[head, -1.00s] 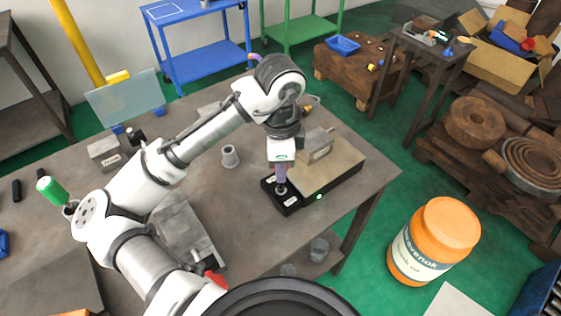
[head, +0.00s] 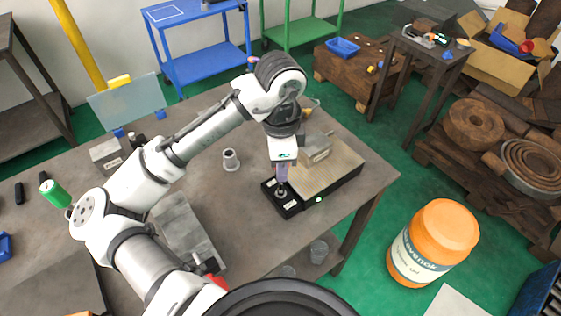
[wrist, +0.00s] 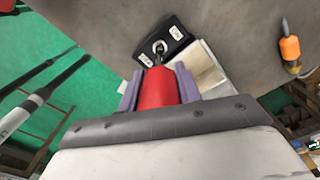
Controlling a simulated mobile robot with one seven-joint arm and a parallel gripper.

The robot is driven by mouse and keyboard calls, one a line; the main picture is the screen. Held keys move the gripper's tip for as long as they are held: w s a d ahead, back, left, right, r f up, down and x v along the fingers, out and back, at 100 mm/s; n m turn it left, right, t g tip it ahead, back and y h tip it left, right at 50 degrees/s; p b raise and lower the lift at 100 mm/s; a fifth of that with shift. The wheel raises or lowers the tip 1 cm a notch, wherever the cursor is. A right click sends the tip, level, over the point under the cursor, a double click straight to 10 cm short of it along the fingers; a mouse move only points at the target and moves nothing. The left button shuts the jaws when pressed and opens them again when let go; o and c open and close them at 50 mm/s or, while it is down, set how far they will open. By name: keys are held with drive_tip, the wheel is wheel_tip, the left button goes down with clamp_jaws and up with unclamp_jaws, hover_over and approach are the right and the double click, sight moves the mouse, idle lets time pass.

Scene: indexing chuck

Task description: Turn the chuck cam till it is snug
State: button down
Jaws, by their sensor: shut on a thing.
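The black chuck block (head: 291,208) with white labels sits at the front corner of a tan plate on the bench. In the wrist view the block (wrist: 178,35) shows a round metal socket, the cam (wrist: 160,46), on its top. My gripper (head: 281,184) points down over this block. In the wrist view its purple fingers (wrist: 158,84) are shut on a red handle (wrist: 158,90). A thin metal shank runs from the handle to the cam and appears to meet it. How deep it sits is hidden, and the cam's angle cannot be read.
The tan plate (head: 335,166) carries a grey block (head: 315,150) close behind my gripper. A small green light (head: 319,199) glows on its front side. A grey flanged cylinder (head: 231,160) stands to the left. An orange-handled tool (wrist: 289,48) lies on the bench.

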drive_tip(key=shift+r, duration=0.1)
drive_tip(key=shift+r, duration=2.45)
